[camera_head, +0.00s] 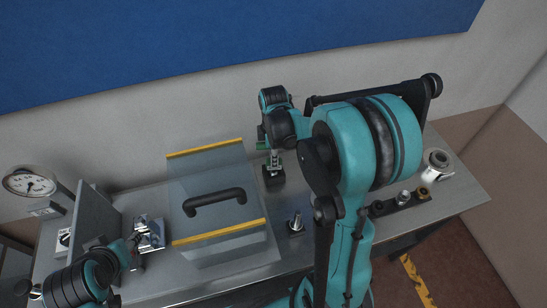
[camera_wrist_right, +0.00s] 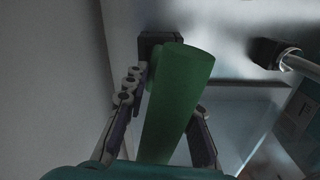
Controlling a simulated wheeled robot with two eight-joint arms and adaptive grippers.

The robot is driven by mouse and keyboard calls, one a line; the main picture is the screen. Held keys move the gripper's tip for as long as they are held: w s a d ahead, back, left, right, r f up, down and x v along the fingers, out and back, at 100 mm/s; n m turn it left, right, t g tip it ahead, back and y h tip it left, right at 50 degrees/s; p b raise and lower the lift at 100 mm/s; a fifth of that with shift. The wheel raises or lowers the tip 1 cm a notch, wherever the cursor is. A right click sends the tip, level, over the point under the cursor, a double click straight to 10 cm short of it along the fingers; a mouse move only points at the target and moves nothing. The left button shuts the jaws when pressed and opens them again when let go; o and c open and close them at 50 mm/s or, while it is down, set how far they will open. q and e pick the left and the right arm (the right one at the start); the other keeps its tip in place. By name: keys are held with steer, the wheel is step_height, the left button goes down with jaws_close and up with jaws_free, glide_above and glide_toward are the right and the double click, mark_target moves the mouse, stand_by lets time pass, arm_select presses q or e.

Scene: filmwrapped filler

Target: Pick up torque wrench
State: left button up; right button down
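A green cylinder (camera_wrist_right: 178,95), which looks like the torque wrench's handle, fills the middle of the right wrist view. A small green part of it (camera_head: 261,134) shows beside my right wrist in the head view. My right gripper (camera_wrist_right: 172,112) has one finger on each side of the green cylinder; whether both fingers press on it is not clear. In the head view my right gripper (camera_head: 274,160) points down above a small black block (camera_head: 274,178). The rest of the wrench is hidden. My left gripper (camera_head: 134,244) is small and partly hidden at the left.
A clear cover with yellow edges and a black handle (camera_head: 215,201) stands mid-bench. A dial gauge (camera_head: 29,184) and a grey upright panel (camera_head: 92,214) are at left. A small metal fitting (camera_head: 296,221), a dark strip with fittings (camera_head: 402,201) and a white-and-metal part (camera_head: 437,166) are at right.

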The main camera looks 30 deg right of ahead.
steer(key=shift+r, duration=0.1)
step_height(320, 180, up, 4)
steer(key=shift+r+p, duration=0.2)
steer(key=shift+p, duration=0.55)
steer(key=s+r+p, duration=0.2)
steer(key=s+r, duration=0.4)
steer(key=s, duration=0.5)
steer(key=shift+s+r+p, duration=0.2)
steer(key=shift+s+p, duration=0.1)
steer(key=shift+s, duration=0.05)
